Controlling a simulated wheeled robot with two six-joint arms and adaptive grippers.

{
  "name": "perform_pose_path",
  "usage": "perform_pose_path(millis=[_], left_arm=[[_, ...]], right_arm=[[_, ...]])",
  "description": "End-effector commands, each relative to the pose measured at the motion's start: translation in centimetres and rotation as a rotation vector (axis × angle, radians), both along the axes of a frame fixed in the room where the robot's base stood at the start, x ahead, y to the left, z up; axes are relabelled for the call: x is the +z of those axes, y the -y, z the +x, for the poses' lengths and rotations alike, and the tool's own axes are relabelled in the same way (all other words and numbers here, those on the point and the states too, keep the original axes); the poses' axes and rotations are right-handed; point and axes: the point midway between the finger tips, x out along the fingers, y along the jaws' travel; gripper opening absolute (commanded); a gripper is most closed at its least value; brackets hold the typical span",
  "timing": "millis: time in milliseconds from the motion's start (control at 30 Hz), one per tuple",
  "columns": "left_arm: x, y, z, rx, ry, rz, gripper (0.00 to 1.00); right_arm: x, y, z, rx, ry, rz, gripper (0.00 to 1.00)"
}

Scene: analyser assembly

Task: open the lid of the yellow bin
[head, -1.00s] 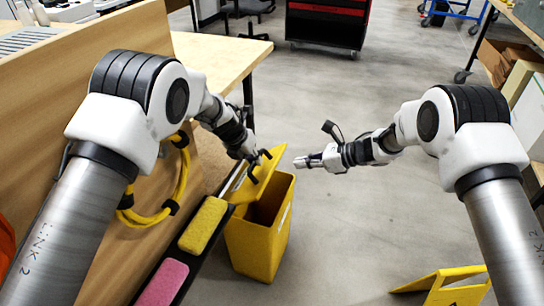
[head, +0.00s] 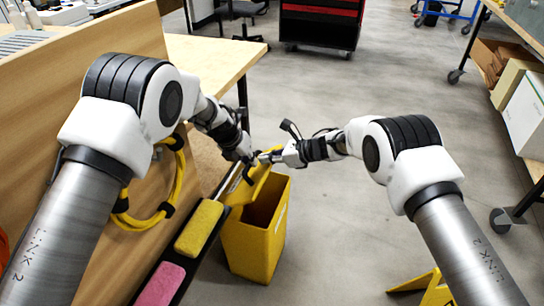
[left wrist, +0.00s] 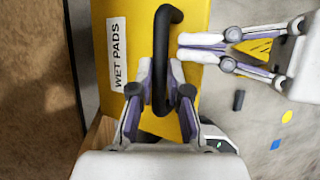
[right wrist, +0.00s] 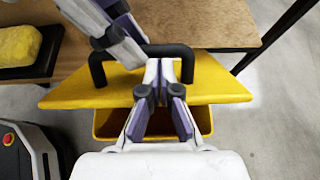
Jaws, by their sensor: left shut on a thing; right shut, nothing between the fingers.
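The yellow bin (head: 255,245) stands on the floor with its mouth partly uncovered. It also shows in the right wrist view (right wrist: 110,122). Its yellow lid (right wrist: 220,82) is tilted up, with a black bar handle (left wrist: 161,40) and a "WET PADS" label (left wrist: 118,55). My left gripper (left wrist: 160,82) is shut on the handle, and also shows in the head view (head: 254,160). My right gripper (right wrist: 160,68) is shut and empty, its tips close to the lid and handle. I cannot tell whether they touch. It shows beside the handle in the left wrist view (left wrist: 184,48).
A black tray (head: 212,188) with a yellow pad (head: 199,227) and a pink pad (head: 160,285) runs left of the bin. A wooden panel with a yellow cable (head: 172,205) is further left. A yellow floor sign (head: 430,290) stands at right. Floor between is clear.

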Motion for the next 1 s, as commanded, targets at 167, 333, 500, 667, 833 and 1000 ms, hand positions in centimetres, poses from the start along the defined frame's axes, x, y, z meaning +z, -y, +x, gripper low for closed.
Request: perform_pose_path(millis=[167, 333, 500, 667, 833, 1000], left_arm=[[-1.2, -0.4, -0.5, 0.002, -0.017, 0.005, 0.00], [-1.2, -0.4, -0.5, 0.002, -0.017, 0.005, 0.00], [-1.2, -0.4, -0.5, 0.002, -0.017, 0.005, 0.00], [-1.1, -0.3, -0.5, 0.002, -0.017, 0.004, 0.41], [-0.8, -0.2, -0.4, 0.001, -0.012, 0.002, 0.41], [-0.1, -0.3, -0.5, 0.001, -0.009, 0.002, 0.41]], right_arm=[[0.0, -0.3, 0.1, 0.000, 0.001, 0.000, 0.00], [0.8, -1.6, 0.5, 0.000, 0.000, 0.001, 0.00], [0.8, -1.5, 0.5, 0.000, -0.001, 0.001, 0.00], [0.8, -1.6, 0.5, 0.000, -0.001, 0.000, 0.00], [0.5, -1.6, 0.4, 0.001, -0.004, -0.003, 0.00], [0.4, -1.6, 0.3, 0.002, -0.006, -0.003, 0.00]])
